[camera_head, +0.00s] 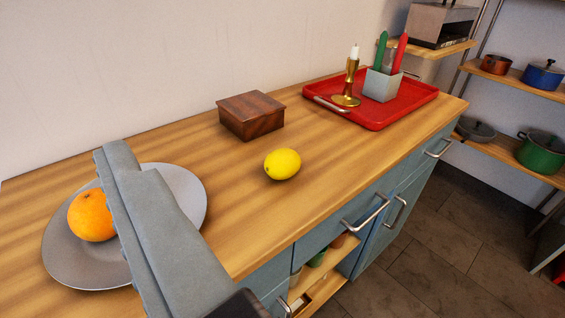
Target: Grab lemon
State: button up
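The yellow lemon (282,164) lies on the wooden countertop (225,215), near the middle of the view. It is in full view, with nothing touching it but the counter. My gripper (128,165) shows as long grey parts rising from the bottom edge at the left. It is left of the lemon in the picture and apart from it, and covers part of a grey plate (185,190). I see nothing held at its tip. The frame does not show clearly whether its fingers are apart or together.
An orange (91,215) sits on the plate. A dark wooden box (251,115) stands behind the lemon. A red tray (405,105) farther back holds a brass candlestick (349,85) and a grey holder (382,86). Blue drawers with handles (367,213) lie below the counter's front edge.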

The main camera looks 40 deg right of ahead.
dwell(0.3)
jog(key=shift+w+d, duration=0.1)
jog(key=shift+w, duration=0.05)
jog(key=c, duration=0.6)
jog(key=w+d+n+g, duration=0.1)
jog(key=w, duration=0.1)
jog(key=w+d+n+g+h, duration=0.1)
jog(key=d, duration=0.1)
jog(key=w+d+n+g, duration=0.1)
jog(key=w, duration=0.1)
jog(key=shift+w+d+f+h, duration=0.25)
jog(key=shift+w+d+h, duration=0.1)
jog(key=shift+d+h, duration=0.05)
jog(key=n+g+y, duration=0.2)
jog(key=n+g, duration=0.9)
jog(key=n, duration=0.3)
send_over(287, 155)
jog(key=s, duration=0.5)
notch_tip(287, 155, down, 6)
jog(key=x, duration=1.1)
jog(key=shift+w+d+f, duration=0.1)
jog(key=shift+d+f, duration=0.15)
jog(key=shift+x, duration=2.65)
